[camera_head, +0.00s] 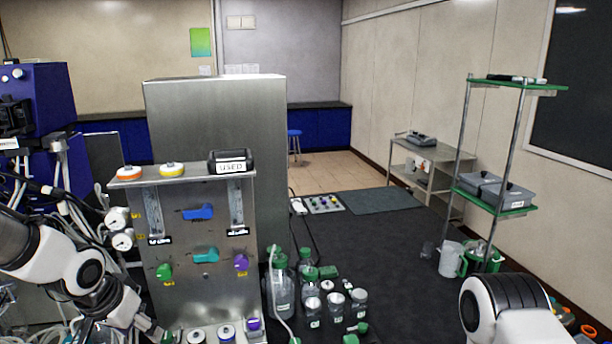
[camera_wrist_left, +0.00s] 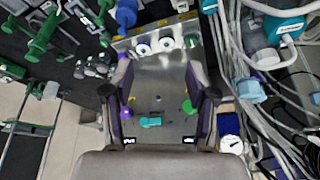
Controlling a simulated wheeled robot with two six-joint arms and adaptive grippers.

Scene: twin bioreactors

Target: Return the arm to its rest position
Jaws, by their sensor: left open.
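My left arm comes in from the left in the head view, and its gripper (camera_head: 150,328) is low, at the lower left edge of the steel valve panel (camera_head: 205,285). In the left wrist view the left gripper (camera_wrist_left: 158,95) is open, its two fingers wide apart with nothing between them. The steel panel (camera_wrist_left: 160,85) shows behind the fingers, apart from them as far as I can tell. A white and black link of my right arm (camera_head: 505,310) shows at the lower right; its gripper is out of view.
The panel carries a blue valve (camera_head: 198,213), a teal valve (camera_head: 206,255), a green valve (camera_head: 164,271) and a purple valve (camera_head: 241,262). Bottles with green caps (camera_head: 280,285) stand right of it. Tubes and cables (camera_wrist_left: 270,110) crowd one side. The dark bench (camera_head: 390,265) has free room.

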